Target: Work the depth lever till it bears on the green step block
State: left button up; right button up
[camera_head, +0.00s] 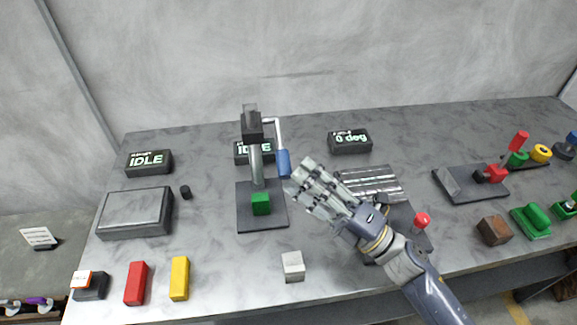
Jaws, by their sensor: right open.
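The depth lever is a bent grey rod with a blue handle (283,163), hanging at the right side of a dark upright stand (252,125). The green step block (262,203) sits on the stand's dark base plate, below the column. A visible gap lies between the lever handle and the block. My right gripper (308,188) is open, its fingers just right of and slightly below the blue handle; I cannot tell whether they touch it. My left gripper is not in view.
A white cube (293,266) lies in front of the stand. Red (137,283) and yellow (180,278) blocks are front left. Displays reading IDLE (149,162) and 0 deg (349,141) stand behind. Under my right arm is a ridged metal plate (375,183); a red knob (422,220) is beside it.

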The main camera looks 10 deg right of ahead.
jog(key=v, duration=0.6)
jog(key=shift+s+d, duration=0.2)
jog(key=shift+s, duration=0.05)
jog(key=shift+f, duration=0.1)
jog(key=shift+c, duration=0.2)
